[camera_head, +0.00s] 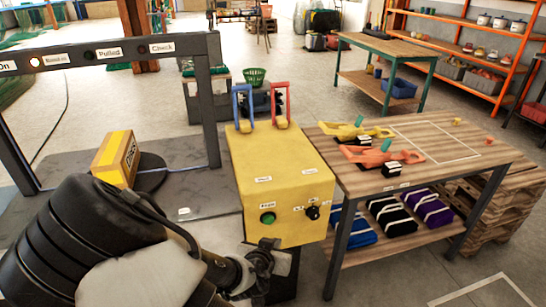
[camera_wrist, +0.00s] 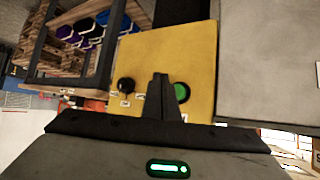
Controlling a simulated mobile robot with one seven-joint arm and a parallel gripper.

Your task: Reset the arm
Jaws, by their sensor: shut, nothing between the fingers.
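My arm reaches in from the lower left in the head view. My gripper (camera_head: 268,244) is low in front of the front face of the yellow control box (camera_head: 275,175). In the wrist view my gripper (camera_wrist: 160,78) is shut and empty, its fingers together in front of the yellow face. The green button (camera_head: 268,218) is just above the gripper in the head view; it shows beside the fingers in the wrist view (camera_wrist: 182,91). The black knob (camera_head: 312,212) is on the same face. I cannot tell whether the fingers touch the box.
A blue lever (camera_head: 242,103) and a red lever (camera_head: 280,100) stand on the box top. A wooden table (camera_head: 440,175) with yellow and orange tools is at the right. A dark frame (camera_head: 210,110) and a yellow carton (camera_head: 116,158) are at the left. Open floor lies behind.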

